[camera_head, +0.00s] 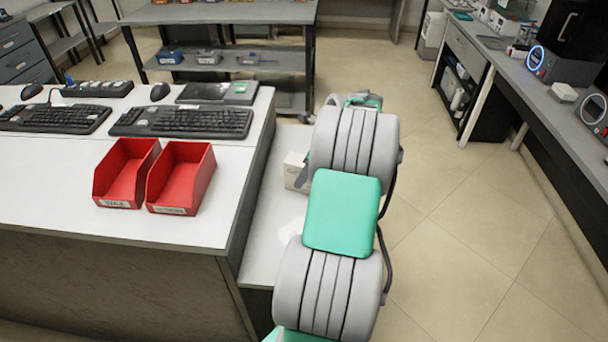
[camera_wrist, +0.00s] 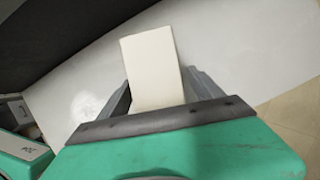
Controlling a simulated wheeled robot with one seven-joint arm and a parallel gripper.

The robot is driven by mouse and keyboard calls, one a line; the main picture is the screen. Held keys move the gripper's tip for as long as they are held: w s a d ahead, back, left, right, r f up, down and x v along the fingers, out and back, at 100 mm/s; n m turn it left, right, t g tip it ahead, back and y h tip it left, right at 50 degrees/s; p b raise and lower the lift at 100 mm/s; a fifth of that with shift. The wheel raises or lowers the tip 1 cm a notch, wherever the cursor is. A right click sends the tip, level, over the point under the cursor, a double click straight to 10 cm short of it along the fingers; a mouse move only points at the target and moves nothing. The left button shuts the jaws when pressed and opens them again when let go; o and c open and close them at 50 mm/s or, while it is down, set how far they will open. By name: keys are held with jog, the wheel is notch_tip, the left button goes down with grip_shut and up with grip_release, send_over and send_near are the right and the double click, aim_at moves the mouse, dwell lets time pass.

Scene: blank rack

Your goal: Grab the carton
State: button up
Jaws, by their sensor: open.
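The carton (camera_head: 294,172) is a small pale box on the lower white shelf beside the desk, partly hidden behind my arm in the head view. In the wrist view the carton (camera_wrist: 153,62) shows its cream face between the two grey fingers of my gripper (camera_wrist: 155,92). One finger is on each side of it, and the jaws are open. I cannot tell whether either finger touches it. In the head view one finger shows beside the carton, and the rest of my gripper is hidden by my arm.
The lower shelf (camera_head: 262,246) is otherwise bare where it shows. The higher desk (camera_head: 60,205) stands directly left of it, with two red bins (camera_head: 124,175) (camera_head: 180,178) and keyboards (camera_head: 182,122). Open floor (camera_head: 480,220) lies to the right, up to a bench (camera_head: 545,95).

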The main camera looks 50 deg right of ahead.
jog(key=shift+w+a+f, duration=0.1)
jog(key=shift+w+f, duration=0.15)
jog(key=shift+f, duration=0.1)
jog(key=c, duration=1.4)
jog(key=shift+r, duration=0.1)
